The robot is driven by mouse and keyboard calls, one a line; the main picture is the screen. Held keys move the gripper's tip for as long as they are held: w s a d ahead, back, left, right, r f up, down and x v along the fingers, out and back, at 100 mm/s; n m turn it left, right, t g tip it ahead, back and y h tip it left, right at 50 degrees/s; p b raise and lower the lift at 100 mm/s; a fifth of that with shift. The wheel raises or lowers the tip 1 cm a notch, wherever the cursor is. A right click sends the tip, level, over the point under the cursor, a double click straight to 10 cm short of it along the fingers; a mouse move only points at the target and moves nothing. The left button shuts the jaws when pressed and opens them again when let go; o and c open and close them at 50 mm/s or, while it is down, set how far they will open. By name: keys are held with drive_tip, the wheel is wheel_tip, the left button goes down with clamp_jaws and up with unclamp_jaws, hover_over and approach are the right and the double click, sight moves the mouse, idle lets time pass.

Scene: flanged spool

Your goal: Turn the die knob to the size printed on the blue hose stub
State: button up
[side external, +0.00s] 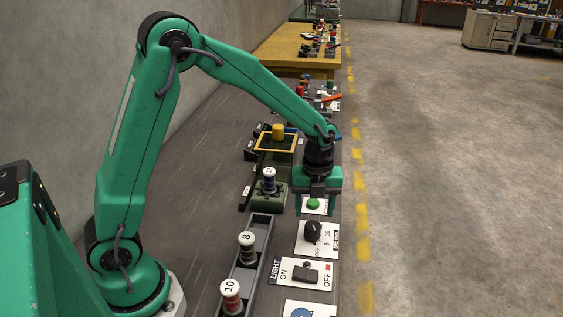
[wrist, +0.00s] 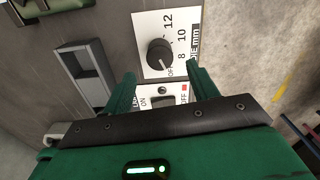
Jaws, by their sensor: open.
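The die knob (side external: 313,230) is a round black knob on a white plate (side external: 328,243). My gripper (side external: 317,207) is open and empty. In the wrist view its fingertips (wrist: 160,77) are spread near the knob, not closed on it.
A grey tray (side external: 262,236) at left holds upright stubs marked 8 (side external: 247,246) and 10 (side external: 231,293). A yellow-rimmed tray (side external: 276,148) stands farther back.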

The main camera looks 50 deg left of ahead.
sight(313, 225)
drive_tip(key=shift+f, duration=3.4)
drive_tip(key=c, duration=1)
